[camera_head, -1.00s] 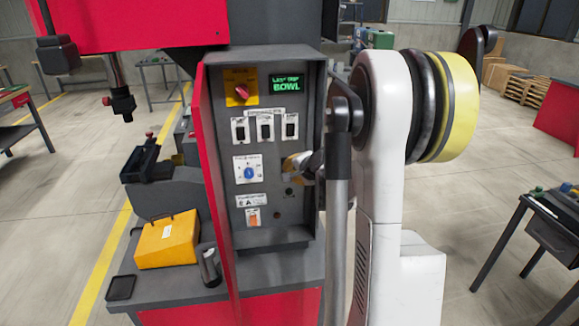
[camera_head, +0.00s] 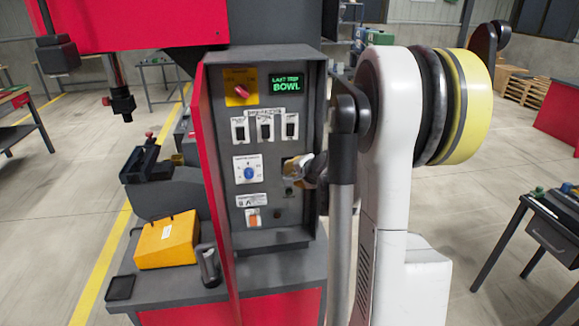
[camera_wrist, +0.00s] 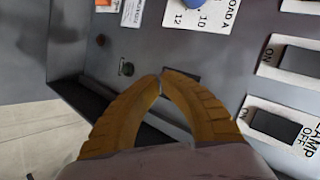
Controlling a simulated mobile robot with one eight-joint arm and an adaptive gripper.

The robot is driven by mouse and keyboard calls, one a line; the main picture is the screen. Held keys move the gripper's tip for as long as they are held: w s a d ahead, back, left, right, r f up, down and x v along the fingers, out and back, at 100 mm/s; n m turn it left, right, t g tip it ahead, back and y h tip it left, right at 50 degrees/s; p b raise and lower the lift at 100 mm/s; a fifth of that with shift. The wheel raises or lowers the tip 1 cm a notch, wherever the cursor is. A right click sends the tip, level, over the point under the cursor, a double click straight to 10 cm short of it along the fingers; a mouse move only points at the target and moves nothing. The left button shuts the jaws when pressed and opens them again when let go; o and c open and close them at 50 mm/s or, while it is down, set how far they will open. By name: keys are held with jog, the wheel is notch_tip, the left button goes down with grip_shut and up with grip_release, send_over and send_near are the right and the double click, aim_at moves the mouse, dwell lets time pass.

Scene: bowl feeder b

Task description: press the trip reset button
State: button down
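The open grey control cabinet (camera_head: 268,225) has a small round dark button (camera_head: 289,191) low on its right side. It also shows in the wrist view (camera_wrist: 126,68), with a greenish ring. Its label cannot be read, so I cannot confirm that it is the trip reset. My gripper (camera_head: 288,168) is just above it in the head view. In the wrist view my gripper (camera_wrist: 161,78) has its two yellow fingertips together, with nothing seen between them. The tips are to the right of the button and appear apart from it. A dark patch behind the tips is partly hidden.
A green display (camera_head: 286,86) reads "LAST TRIP BOWL". A selector (camera_head: 241,91), several rocker switches (camera_head: 265,128), a blue dial (camera_head: 249,173), an orange switch (camera_head: 252,217) and a dark red lamp (camera_head: 277,215) share the panel. The red door (camera_head: 211,170) stands open at left.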

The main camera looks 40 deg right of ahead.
jog(key=s+a, duration=0.1)
jog(key=s, duration=0.2)
jog(key=s+a, duration=0.1)
jog(key=shift+s+a, duration=0.15)
jog(key=shift+a, duration=0.15)
dwell(0.8)
